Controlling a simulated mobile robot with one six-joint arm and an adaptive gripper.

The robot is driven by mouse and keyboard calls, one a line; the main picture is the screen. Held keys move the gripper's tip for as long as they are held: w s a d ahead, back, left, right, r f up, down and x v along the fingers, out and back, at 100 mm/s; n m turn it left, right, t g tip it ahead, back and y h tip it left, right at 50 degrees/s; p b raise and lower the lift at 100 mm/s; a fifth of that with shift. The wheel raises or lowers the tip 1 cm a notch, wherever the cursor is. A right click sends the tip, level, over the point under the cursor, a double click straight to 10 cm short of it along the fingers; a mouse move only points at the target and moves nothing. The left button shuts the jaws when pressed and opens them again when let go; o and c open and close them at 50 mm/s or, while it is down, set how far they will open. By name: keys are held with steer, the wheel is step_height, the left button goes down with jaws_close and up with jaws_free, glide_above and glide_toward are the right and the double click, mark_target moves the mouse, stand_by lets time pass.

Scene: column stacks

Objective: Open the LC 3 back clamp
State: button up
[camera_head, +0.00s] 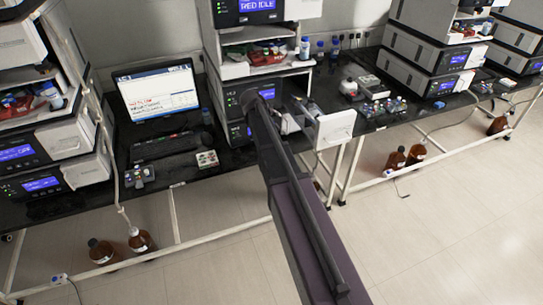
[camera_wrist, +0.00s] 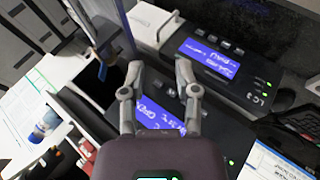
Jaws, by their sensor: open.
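The instrument stack marked LC 3 (camera_wrist: 262,84) fills the middle and right of the wrist view, with blue screens on two of its modules. In the head view this stack (camera_head: 238,100) stands at the centre, partly behind my arm. A white-fronted drawer or door (camera_head: 335,128) stands out from its right side. My gripper (camera_wrist: 160,68) is open in the wrist view, its two fingers apart over the stack's modules, with nothing seen between the tips. In the head view my arm hides the gripper. I cannot make out the back clamp in either view.
Another instrument stack (camera_head: 430,60) is to the right, and one more is at the far left. The tiled floor in front is clear.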

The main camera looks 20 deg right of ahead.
steer(key=s+a+f+b, duration=0.1)
steer(key=s+f+b, duration=0.2)
steer(key=f+b, duration=0.1)
steer(key=s+a+f+g+y+b, duration=0.1)
steer(key=s+a+f+b, duration=0.1)
steer(key=f+b, duration=0.3)
steer(key=shift+s+f+m+y, duration=0.3)
steer(key=shift+s+f, duration=0.4)
steer(key=shift+f, duration=0.6)
steer(key=shift+a, duration=0.1)
steer(key=s+a+f+g+y, duration=0.1)
steer(key=s+a, duration=0.3)
steer(key=s, duration=0.4)
steer(key=s+a+f+g+y, duration=0.1)
steer(key=s+a, duration=0.3)
steer(key=s, duration=0.4)
steer(key=s+a+f+m+g+y, duration=0.1)
steer(key=s+a+y, duration=0.2)
steer(key=s, duration=0.5)
steer(key=shift+s+a+y, duration=0.2)
steer(key=shift+a+y, duration=0.1)
steer(key=shift+a, duration=0.3)
